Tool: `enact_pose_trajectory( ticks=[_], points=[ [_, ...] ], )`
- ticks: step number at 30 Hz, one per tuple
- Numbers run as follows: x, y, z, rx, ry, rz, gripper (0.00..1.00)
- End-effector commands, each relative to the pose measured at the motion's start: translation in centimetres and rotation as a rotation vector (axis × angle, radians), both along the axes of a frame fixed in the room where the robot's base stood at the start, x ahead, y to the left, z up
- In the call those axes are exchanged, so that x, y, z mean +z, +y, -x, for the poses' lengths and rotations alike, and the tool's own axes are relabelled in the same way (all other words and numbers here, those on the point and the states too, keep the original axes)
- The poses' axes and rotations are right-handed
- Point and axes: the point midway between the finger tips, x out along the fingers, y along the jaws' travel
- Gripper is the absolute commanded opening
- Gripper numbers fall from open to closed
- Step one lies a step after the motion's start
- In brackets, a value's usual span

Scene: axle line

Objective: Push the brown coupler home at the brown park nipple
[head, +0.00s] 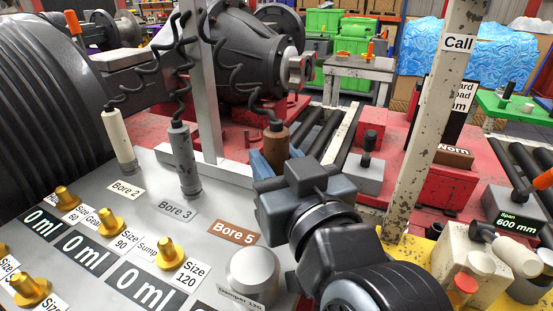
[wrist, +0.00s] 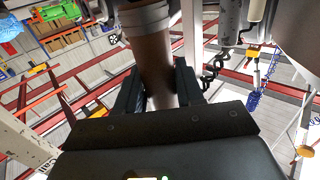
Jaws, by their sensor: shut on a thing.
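The brown coupler (head: 275,138) stands roughly upright in the head view, with a dark coiled hose at its top. My gripper (head: 276,163) is shut on it, with jaws on both sides of its lower body. In the wrist view the coupler (wrist: 152,45) rises between the two dark fingers of my gripper (wrist: 160,92). The brown Bore 5 label (head: 233,232) lies on the grey panel to the left of my wrist. The brown park nipple is not visible, and the coupler's lower end is hidden by my gripper, so I cannot tell whether they touch.
A cream coupler (head: 119,138) and a grey coupler (head: 184,160) stand at the panel's back edge. Several brass nipples (head: 169,254) and a silver knob (head: 252,274) stand on the panel (head: 140,205). A pale post (head: 428,130) rises to the right of my arm.

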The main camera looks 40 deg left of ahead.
Motion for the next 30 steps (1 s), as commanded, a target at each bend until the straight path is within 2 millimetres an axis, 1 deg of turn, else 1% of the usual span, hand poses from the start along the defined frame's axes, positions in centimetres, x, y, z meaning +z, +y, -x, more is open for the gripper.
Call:
enact_pose_trajectory(
  ticks=[8, 14, 24, 30],
  points=[
    [-0.8, 0.0, 0.0, 0.000, 0.000, 0.000, 0.00],
    [-0.5, 0.0, 0.0, 0.000, 0.000, 0.000, 0.00],
    [0.8, 0.0, 0.0, -0.001, -0.001, -0.001, 0.00],
    [1.0, 0.0, 0.0, -0.001, -0.001, -0.001, 0.00]
  ],
)
